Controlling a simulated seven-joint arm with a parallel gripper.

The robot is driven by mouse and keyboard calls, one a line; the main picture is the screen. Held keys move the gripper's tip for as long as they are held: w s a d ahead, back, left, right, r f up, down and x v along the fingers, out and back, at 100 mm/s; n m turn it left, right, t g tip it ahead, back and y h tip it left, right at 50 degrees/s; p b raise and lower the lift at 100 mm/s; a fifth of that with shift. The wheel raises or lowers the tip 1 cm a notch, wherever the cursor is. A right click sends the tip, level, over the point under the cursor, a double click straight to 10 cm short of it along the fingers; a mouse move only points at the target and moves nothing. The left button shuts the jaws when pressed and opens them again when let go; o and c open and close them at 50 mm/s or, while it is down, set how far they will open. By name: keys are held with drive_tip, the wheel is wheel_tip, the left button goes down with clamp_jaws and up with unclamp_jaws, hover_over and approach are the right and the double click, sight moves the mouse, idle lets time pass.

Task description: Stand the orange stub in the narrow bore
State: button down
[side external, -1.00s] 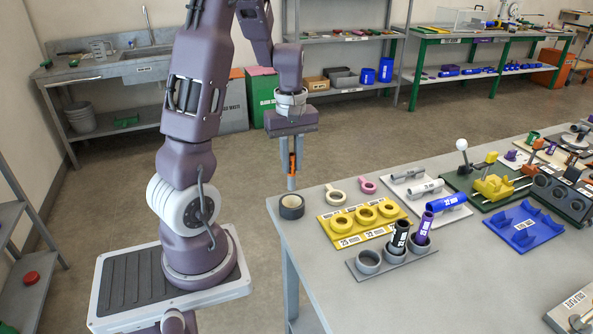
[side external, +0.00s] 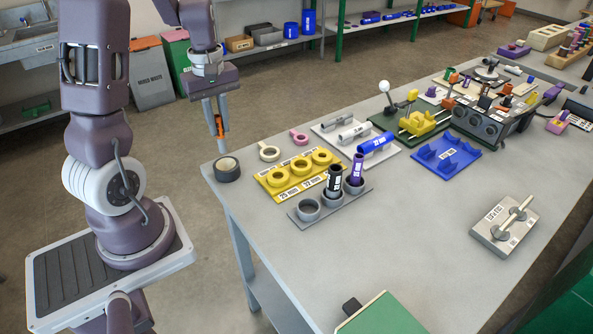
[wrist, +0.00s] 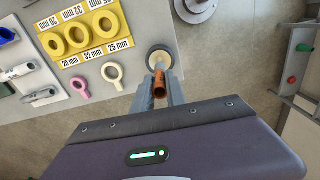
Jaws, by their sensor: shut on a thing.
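My gripper (side external: 220,140) hangs near the table's back-left corner, shut on the orange stub (side external: 219,126). In the wrist view the stub (wrist: 159,82) lies between the two grey fingers, its hollow end showing. The grip is well above the floor, close to a black tape roll (side external: 227,169). A yellow plate (side external: 297,191) holds three rings labelled 20, 32 and 25 mm. I cannot tell which opening is the narrow bore.
Pink (side external: 299,137) and cream (side external: 269,152) ring tools lie behind the yellow plate. Grey pipe holders (side external: 347,130), a blue cradle (side external: 446,154) and a dark block with round holes (side external: 480,122) stand farther right.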

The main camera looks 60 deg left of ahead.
drive_tip(key=w+d+r+m, duration=0.1)
drive_tip(key=w+d+m, duration=0.3)
drive_tip(key=w, duration=0.7)
drive_tip(key=w+d+r+m, duration=0.1)
drive_tip(key=w+d+m, duration=0.3)
drive_tip(key=w, duration=0.8)
drive_tip(key=d, duration=0.2)
drive_tip(key=shift+d+r+m, duration=0.15)
drive_tip(key=shift+d+m, duration=0.15)
drive_tip(key=shift+f, duration=2.85)
drive_tip(key=shift+f, duration=1.55)
drive_tip(key=c, duration=1.3)
unclamp_jaws()
